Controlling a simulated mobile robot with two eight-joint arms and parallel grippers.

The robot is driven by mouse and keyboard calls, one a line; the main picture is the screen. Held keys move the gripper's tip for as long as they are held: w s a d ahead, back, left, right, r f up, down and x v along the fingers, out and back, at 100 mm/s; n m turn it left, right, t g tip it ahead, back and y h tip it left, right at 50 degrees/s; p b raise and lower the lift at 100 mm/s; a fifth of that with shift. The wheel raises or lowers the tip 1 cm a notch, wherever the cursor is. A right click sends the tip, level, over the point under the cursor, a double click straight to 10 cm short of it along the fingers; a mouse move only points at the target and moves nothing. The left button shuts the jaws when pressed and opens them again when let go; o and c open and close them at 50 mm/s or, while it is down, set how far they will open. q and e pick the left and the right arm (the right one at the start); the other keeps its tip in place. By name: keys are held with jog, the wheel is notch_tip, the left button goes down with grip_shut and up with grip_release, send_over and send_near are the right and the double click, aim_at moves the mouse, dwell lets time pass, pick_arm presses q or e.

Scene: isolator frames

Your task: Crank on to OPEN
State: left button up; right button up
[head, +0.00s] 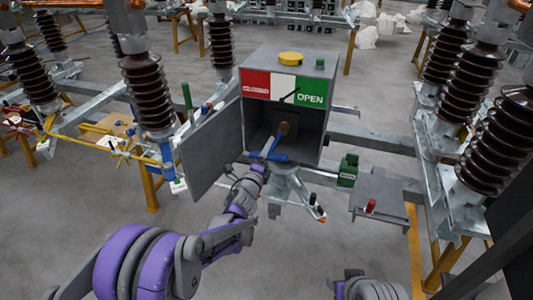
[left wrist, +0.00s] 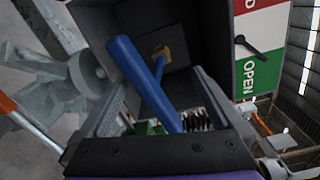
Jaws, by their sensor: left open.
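The grey mechanism box (head: 313,62) stands open in the head view, with a red, white and green panel (head: 283,88) on its front. A black pointer (left wrist: 250,46) lies across the white band, tilted towards the green OPEN field (head: 311,98). Inside the box is a brass hub (head: 284,128) with the blue crank (head: 269,146) on it. The crank's blue handle (left wrist: 140,75) runs between the fingers of my left gripper (left wrist: 165,115). The fingers are open around the handle; contact is unclear. My right gripper (head: 368,288) is partly visible at the bottom edge; its jaws cannot be made out.
The box's door (head: 210,146) hangs open to the left, close to my left arm. A grey shelf (head: 380,207) with a red-topped item lies to the right. Ribbed brown insulators (head: 147,90) and steel beams stand on both sides. Bare floor lies in front.

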pick_arm(q)
jog(key=b+v, duration=0.1)
jog(key=v, duration=0.9)
jog(key=shift+s+a+b, duration=0.15)
jog(key=shift+s+b, duration=0.25)
pick_arm(e)
jog(key=shift+s+f, duration=0.35)
jog(key=shift+f, duration=0.35)
jog(key=shift+s+f, duration=0.35)
jog(key=shift+f, duration=0.3)
pick_arm(q)
jog(key=shift+r, duration=0.1)
jog(key=c, duration=0.7)
